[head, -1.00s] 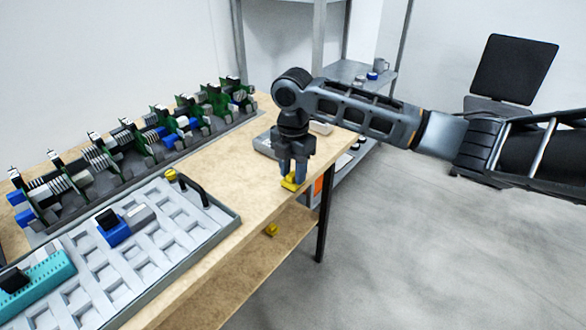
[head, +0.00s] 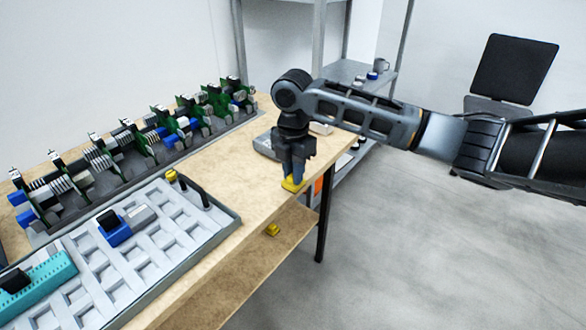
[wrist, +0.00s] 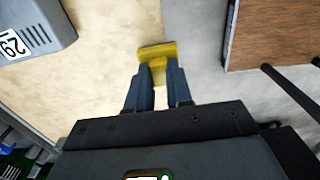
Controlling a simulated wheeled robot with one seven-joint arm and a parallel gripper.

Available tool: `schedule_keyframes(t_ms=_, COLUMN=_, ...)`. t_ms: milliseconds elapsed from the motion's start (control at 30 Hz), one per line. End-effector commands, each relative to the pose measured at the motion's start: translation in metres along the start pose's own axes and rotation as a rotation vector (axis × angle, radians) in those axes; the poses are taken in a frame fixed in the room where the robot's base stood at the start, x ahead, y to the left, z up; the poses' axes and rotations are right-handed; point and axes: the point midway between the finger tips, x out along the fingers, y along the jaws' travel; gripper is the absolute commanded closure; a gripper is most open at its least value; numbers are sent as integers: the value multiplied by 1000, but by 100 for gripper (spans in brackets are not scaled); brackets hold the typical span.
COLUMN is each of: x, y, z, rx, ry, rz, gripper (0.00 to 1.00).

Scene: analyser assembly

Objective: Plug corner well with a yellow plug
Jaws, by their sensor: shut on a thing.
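My gripper (head: 293,176) points down at the right edge of the wooden table, shut on a yellow plug (head: 292,186). In the wrist view the yellow plug (wrist: 157,52) sits between the blue fingertips of my gripper (wrist: 157,80), its wide bar facing away from the palm. I cannot tell whether it touches the table. A second yellow plug (head: 171,176) is at the far corner of the grey tray (head: 229,226). A third yellow piece (head: 272,230) lies on the lower shelf. The tray has many square wells.
The tray holds a blue and grey block (head: 116,230) and a teal block (head: 45,279). A black handle (head: 195,190) rises at its far corner. A rack of green boards (head: 135,140) stands behind. A grey box (wrist: 35,28) sits left of my gripper. Bare table (head: 240,175) lies between tray and gripper.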

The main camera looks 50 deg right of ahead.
Motion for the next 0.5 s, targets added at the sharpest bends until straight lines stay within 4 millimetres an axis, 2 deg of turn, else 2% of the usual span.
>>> schedule_keyframes(t_ms=500, x=-29, y=1, z=1, rx=-1, ry=-2, rz=7, gripper=100)
